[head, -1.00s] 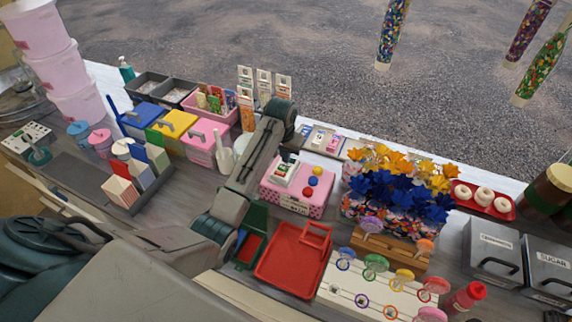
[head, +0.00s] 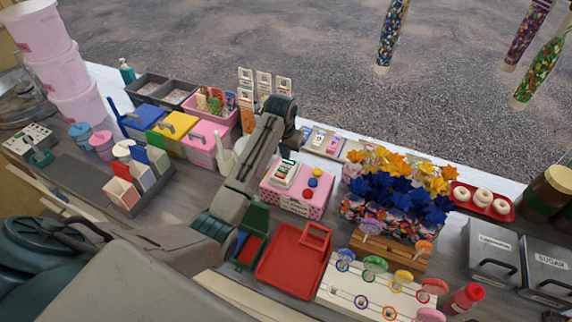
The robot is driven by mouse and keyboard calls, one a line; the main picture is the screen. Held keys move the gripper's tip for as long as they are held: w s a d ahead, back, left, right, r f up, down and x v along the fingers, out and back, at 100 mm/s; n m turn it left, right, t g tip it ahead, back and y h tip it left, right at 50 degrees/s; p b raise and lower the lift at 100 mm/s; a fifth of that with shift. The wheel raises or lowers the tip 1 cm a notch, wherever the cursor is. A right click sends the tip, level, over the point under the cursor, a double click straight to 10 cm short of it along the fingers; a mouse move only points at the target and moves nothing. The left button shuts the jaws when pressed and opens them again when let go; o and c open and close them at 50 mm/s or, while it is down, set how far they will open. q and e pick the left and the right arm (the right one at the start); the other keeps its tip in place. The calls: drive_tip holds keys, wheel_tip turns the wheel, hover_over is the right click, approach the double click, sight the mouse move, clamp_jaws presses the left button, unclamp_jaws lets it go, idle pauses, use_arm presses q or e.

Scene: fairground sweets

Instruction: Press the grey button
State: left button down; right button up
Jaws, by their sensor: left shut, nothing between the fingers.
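My left arm reaches in from the lower left, rises over the counter and bends down behind its own upper link. My left gripper (head: 296,138) is mostly hidden by that link, above the back of the pink spotted box (head: 291,205); it is shut and empty. I cannot make out a grey button clearly. A control panel (head: 30,138) with small dark knobs is at the far left. My right gripper is out of view.
A red tray (head: 290,265), a white board with coloured rings (head: 350,285) and blue and orange flowers (head: 395,195) crowd the front right. Coloured lidded boxes (head: 170,130) stand left of the arm. Decorated tubes (head: 392,35) hang above.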

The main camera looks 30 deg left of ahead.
sight(285, 166)
use_arm(q)
drive_tip(key=shift+r, duration=2.45)
drive_tip(key=shift+f, duration=0.1)
